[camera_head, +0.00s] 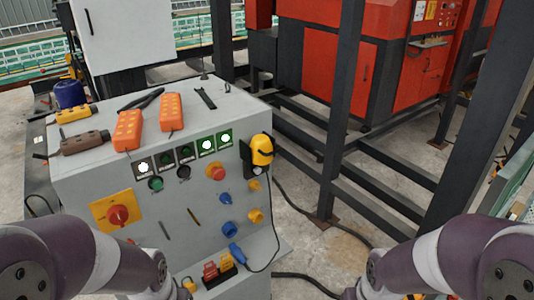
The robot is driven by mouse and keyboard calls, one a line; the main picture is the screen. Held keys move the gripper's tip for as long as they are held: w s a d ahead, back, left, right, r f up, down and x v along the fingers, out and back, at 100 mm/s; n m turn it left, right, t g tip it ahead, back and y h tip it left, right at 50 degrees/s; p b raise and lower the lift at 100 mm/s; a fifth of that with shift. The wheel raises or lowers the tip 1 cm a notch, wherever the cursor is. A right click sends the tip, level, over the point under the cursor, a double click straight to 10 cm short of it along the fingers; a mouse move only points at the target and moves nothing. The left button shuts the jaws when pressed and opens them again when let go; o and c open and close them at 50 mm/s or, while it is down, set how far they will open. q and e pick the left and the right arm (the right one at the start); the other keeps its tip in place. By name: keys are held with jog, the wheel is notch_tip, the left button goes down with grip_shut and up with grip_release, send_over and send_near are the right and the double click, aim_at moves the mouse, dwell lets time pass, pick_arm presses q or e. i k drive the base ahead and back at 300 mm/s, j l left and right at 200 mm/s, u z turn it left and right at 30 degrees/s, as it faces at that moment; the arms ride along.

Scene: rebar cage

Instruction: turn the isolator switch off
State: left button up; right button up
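The isolator switch (117,215) is a red rotary knob on a square yellow plate. It sits at the left of the sloped front of a grey control cabinet (185,240). The knob's exact setting is too small to tell. My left arm comes in at the lower left, below the switch and apart from it in the picture. My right arm comes in at the lower right, well away from the cabinet front. Neither gripper's fingers show; both arms run down out of the bottom of the frame.
Orange pendant controllers (128,130) and a brown tool (82,143) lie on the cabinet top. The panel also has a red mushroom button (216,172), several lit indicators and blue and yellow sockets. A yellow-black device (261,150) hangs at its right edge. Dark steel frames stand right.

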aim_at(118, 215)
jog(key=u, duration=1.15)
